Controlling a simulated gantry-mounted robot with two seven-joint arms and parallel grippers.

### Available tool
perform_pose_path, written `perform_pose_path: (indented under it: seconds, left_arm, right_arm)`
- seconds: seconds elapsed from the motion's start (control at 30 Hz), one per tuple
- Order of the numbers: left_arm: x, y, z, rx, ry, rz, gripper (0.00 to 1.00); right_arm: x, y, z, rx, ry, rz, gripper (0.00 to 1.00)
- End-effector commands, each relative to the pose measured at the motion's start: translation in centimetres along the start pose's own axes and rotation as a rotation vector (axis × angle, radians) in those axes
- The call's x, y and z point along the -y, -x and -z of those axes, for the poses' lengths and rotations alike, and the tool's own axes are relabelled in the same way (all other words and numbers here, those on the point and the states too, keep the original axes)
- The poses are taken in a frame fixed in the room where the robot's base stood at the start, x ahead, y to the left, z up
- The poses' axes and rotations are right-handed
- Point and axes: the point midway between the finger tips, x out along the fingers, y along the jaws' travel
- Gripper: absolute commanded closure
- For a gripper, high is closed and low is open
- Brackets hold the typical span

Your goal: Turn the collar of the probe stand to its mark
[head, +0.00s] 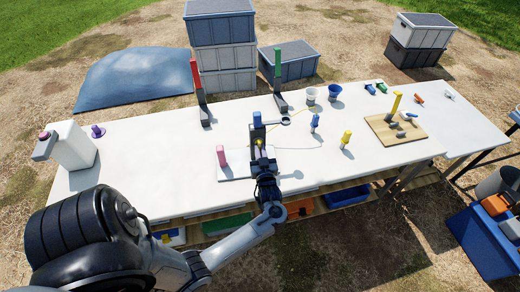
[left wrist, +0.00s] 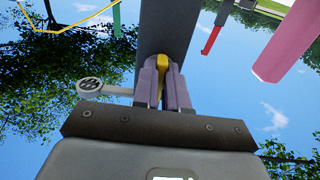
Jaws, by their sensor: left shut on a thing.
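The probe stand is a dark grey post (head: 257,134) with a blue top (head: 257,117), upright on a white plate (head: 235,172). A short arm with a ring (head: 286,121) reaches out from it to the right. My left gripper (head: 260,147) is at the near side of the post, shut on a small yellow part. In the left wrist view my left gripper's jaws (left wrist: 162,85) close on both sides of the yellow part (left wrist: 162,72), against the grey post (left wrist: 168,28). The collar's mark cannot be made out. My right gripper is not in view.
A pink post (head: 221,156) stands close left of the gripper on the plate. Red (head: 195,75) and green (head: 278,65) topped posts stand at the back. Blue (head: 314,122) and yellow (head: 346,138) handled pieces are to the right. The table's left part is mostly clear.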

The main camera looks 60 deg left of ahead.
Motion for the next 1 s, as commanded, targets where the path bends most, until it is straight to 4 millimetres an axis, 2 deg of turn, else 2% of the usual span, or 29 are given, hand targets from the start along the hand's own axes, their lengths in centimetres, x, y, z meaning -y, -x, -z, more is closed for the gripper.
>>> perform_pose_path:
  seconds: [0.17, 0.37, 0.77, 1.0]
  left_arm:
    - [0.0, 0.0, 0.3, 0.000, -0.047, 0.000, 1.00]
    - [0.1, 0.0, 0.8, 0.001, -0.236, 0.000, 1.00]
    - [0.4, -0.1, 1.2, -0.001, -0.743, 0.001, 1.00]
    - [0.6, -0.1, 1.4, -0.002, -1.130, 0.000, 1.00]
  right_arm:
    - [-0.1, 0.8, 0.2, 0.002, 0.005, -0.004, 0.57]
    - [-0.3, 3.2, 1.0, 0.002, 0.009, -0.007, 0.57]
    - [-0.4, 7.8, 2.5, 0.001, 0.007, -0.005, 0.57]
    - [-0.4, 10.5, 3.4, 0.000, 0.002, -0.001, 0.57]
